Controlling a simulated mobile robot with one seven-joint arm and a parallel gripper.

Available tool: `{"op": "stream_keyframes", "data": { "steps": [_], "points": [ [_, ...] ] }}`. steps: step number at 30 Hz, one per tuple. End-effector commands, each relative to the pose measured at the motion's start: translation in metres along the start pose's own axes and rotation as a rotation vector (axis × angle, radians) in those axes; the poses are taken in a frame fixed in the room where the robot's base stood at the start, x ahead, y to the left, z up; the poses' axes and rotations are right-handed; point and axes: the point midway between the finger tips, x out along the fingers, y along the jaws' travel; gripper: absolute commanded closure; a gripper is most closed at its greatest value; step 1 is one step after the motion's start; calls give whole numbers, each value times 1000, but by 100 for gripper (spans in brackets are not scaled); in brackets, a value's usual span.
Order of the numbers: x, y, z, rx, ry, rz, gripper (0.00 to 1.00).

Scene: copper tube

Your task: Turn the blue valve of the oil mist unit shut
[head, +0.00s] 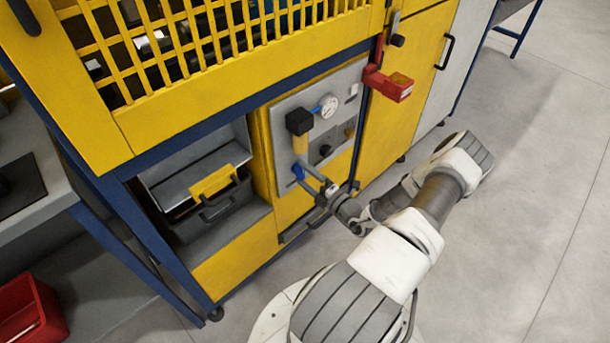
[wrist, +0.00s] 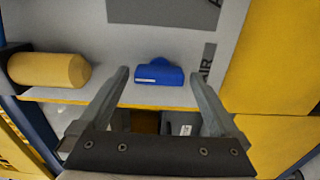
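The blue valve (head: 299,171) sits low on the grey panel of the oil mist unit (head: 283,150), below a black-topped yellow cylinder (head: 300,143). In the wrist view the blue valve (wrist: 160,74) shows a wide handle lying crosswise, with a pale strip on it. My gripper (head: 310,178) is in front of the panel, close to the valve. In the wrist view my gripper (wrist: 158,76) is open, with one finger on each side of the valve and gaps between. Whether the fingertips reach to the valve's depth I cannot tell. Nothing is held.
A pressure gauge (head: 328,106) is on the panel above right. A red box (head: 389,84) juts out at the right post. An open bay with a dark crate (head: 219,208) lies left of the panel. The floor (head: 510,200) to the right is clear.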

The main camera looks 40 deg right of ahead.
Motion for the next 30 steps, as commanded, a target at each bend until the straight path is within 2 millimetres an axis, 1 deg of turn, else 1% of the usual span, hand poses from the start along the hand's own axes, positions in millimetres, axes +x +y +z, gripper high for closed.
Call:
{"op": "stream_keyframes", "data": {
  "steps": [7,11,14,17,24,27,30],
  "points": [
    [0,1,1,-2,-1,1,0],
    [-9,1,2,-3,-3,1,0],
    [-25,2,2,-3,-4,0,0],
    [-48,2,2,-2,-4,0,0],
    [-108,2,2,-2,-5,-1,0],
    [-131,1,2,-2,-4,-1,0],
    [-149,1,1,-1,-3,0,0]
  ]
}}
